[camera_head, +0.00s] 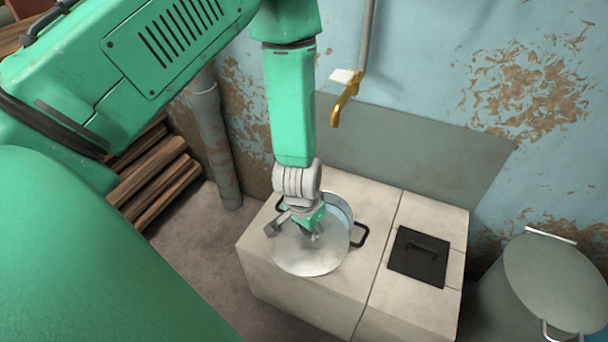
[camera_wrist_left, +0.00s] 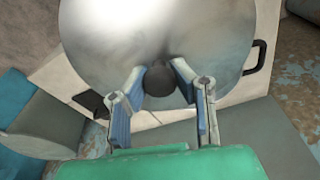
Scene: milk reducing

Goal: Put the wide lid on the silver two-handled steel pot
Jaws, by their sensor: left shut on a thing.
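The wide lid (camera_head: 305,262) is a round, shiny steel disc over the silver two-handled steel pot (camera_head: 341,206) on the stove block. The lid sits toward the near side of the pot. A strip of the pot's bluish interior shows at the back right, so the lid does not fully cover it. One dark pot handle (camera_head: 361,235) shows at the right; the other is partly behind my wrist. My left gripper (camera_head: 312,234) is shut on the lid's dark knob (camera_wrist_left: 160,78), and the lid (camera_wrist_left: 215,40) fills much of the left wrist view. My right gripper is not seen.
The pale stove block (camera_head: 300,305) has a black hatch (camera_head: 419,257) right of the pot. A brass tap (camera_head: 344,103) hangs from the wall behind. A large metal container (camera_head: 560,280) stands at the right. Stacked logs (camera_head: 155,180) and a pipe (camera_head: 213,145) are at the left.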

